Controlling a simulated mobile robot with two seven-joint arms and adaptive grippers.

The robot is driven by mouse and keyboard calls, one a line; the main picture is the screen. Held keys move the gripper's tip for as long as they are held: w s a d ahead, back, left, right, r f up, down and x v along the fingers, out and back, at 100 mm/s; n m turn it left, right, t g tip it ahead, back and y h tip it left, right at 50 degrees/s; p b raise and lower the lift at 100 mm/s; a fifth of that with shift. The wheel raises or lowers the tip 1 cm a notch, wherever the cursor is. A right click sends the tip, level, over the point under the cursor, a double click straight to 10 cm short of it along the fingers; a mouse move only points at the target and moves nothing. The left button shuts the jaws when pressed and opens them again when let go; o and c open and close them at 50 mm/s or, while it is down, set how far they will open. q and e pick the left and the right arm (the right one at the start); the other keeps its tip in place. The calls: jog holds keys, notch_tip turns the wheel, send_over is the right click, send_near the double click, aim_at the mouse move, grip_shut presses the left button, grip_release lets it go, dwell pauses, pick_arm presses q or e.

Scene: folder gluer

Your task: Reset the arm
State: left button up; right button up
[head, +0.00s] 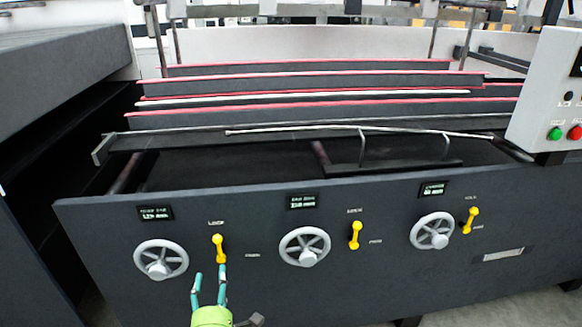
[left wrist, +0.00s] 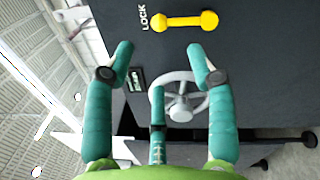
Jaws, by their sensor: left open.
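My left gripper (head: 210,273) is open and empty in front of the dark machine panel, just below the leftmost yellow lever (head: 218,248). In the head view the levers are roughly upright. My right gripper is not in view.
Three handwheels (head: 161,260) (head: 305,246) (head: 434,231) and two further yellow levers (head: 355,235) (head: 470,220) jut from the panel (head: 260,278). A control box (head: 545,90) with green and red buttons stands at the right. Red-edged rails (head: 310,88) cross the machine behind the panel.

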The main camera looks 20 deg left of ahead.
pick_arm(q)
jog(key=s+d+f+m+g+h+p, duration=0.25)
jog(key=d+f+m+h, duration=0.35)
jog(key=f+m, duration=0.4)
jog(key=s+d+f+m+g+h+p, duration=0.2)
jog(key=s+d+f+m+h+p, duration=0.15)
jog(key=d+f+m, duration=0.6)
jog(key=s+d+f+m+g+h+p, duration=0.1)
jog(key=s+f+m+g+p, duration=0.25)
jog(key=s+f, duration=0.65)
jog(key=s+a+f+m+g+p, duration=0.1)
jog(key=s+f+m+g, duration=0.1)
jog(key=s, duration=0.7)
jog(key=s+a+f+m+g, duration=0.1)
jog(key=s+f+m+g, duration=0.2)
jog(key=s, duration=0.7)
jog(key=m+g, duration=0.2)
jog(key=m, duration=0.1)
jog(key=shift+a+m+p, duration=0.3)
jog(key=shift+a+p, duration=0.1)
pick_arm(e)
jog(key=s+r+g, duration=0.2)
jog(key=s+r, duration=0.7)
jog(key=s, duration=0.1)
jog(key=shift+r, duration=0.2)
pick_arm(q)
jog(key=shift+y, duration=0.25)
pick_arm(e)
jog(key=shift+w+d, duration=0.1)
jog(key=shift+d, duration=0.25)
